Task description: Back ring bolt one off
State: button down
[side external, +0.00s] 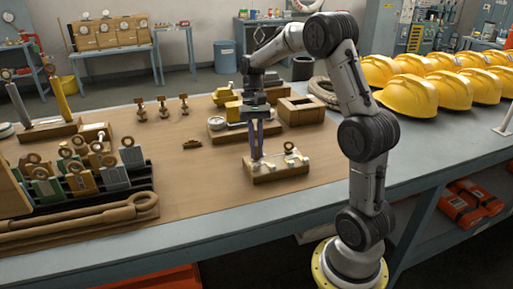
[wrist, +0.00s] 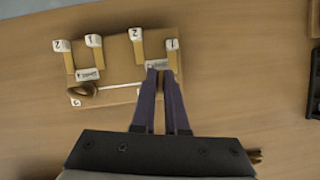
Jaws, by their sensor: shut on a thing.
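A wooden block (side external: 275,168) stands on the bench, with white numbered tabs, small labels and a ring bolt (side external: 289,147) standing at its right end. In the wrist view that ring bolt (wrist: 82,90) is at the block's left, apart from my fingers. My gripper (side external: 257,158) points down at the block's other end, its purple fingers close together. In the wrist view my gripper (wrist: 157,68) is at the label beside the tab marked 1 (wrist: 172,45). It is shut on ring bolt one, which the fingers almost wholly hide. I cannot tell how deep the bolt sits.
A small brown part (side external: 192,143) lies left of the block. A round gauge on a wooden base (side external: 228,135) and an open wooden box (side external: 301,110) stand behind. Yellow helmets (side external: 408,97) fill the right bench.

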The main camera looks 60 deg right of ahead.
jog(key=n, duration=0.2)
jog(key=n+g+h, duration=0.1)
jog(key=n, duration=0.3)
jog(key=shift+f+n+g+h, duration=0.3)
jog(key=shift+g+h, duration=0.1)
jog(key=n+h, duration=0.1)
jog(key=n, duration=0.1)
jog(key=n+h, duration=0.1)
jog(key=n, duration=0.2)
jog(key=shift+s, duration=0.1)
jog(key=shift+n, duration=0.4)
jog(key=c, duration=0.9)
grip_release()
jog(key=shift+r, duration=0.1)
jog(key=shift+c, duration=0.2)
jog(key=shift+r, duration=0.15)
jog(key=v, duration=1.3)
jog(key=shift+w+r, duration=0.25)
jog(key=shift+w, duration=0.1)
jog(key=shift+a, duration=0.15)
